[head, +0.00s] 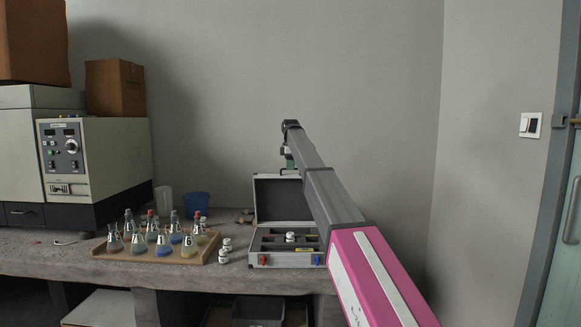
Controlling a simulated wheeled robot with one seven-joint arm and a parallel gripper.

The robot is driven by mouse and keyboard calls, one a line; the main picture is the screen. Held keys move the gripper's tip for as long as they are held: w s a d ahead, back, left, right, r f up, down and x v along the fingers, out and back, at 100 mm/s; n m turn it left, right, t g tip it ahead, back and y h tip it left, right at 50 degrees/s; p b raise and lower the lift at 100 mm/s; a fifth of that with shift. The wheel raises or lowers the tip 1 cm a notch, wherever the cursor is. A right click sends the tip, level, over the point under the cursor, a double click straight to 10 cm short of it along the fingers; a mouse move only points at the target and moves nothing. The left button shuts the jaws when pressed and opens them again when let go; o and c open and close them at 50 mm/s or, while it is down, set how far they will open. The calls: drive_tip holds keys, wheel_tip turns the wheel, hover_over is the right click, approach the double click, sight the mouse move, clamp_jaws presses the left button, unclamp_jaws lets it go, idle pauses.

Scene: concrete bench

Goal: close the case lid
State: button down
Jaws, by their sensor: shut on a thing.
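The silver case (285,260) sits on the concrete bench with its lid (270,198) standing open, about upright, at the back. Dark foam lines the case, and a small white bottle (290,237) stands in it. My arm also hides the right part of the lid and case.
Left of the case is a wooden tray (207,256) of several flasks, with small white bottles (224,255) between. A blue cup (196,203) and a pale beaker (163,200) stand behind. A large instrument (100,160) fills the left. The wall is close behind.

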drive_tip(key=s+f+t, duration=0.3)
drive_tip(key=s+f, duration=0.2)
drive_tip(key=s, duration=0.4)
drive_tip(key=s+f+t, duration=0.4)
drive_tip(key=s+f, duration=0.1)
drive_tip(key=s, duration=0.4)
drive_tip(key=shift+s+d+f+t, duration=0.15)
drive_tip(key=shift+s+f+t, duration=0.4)
drive_tip(key=shift+s+f, duration=1.95)
drive_tip(key=shift+s+d+f+t, duration=0.15)
drive_tip(key=shift+s+f+t, duration=0.45)
drive_tip(key=shift+f, duration=3.9)
drive_tip(key=shift+s+d+f+t, duration=0.15)
drive_tip(key=shift+s+f+t, duration=0.4)
drive_tip(key=shift+s+f, duration=1.95)
drive_tip(key=x, duration=0.3)
drive_tip(key=shift+s+f, duration=0.15)
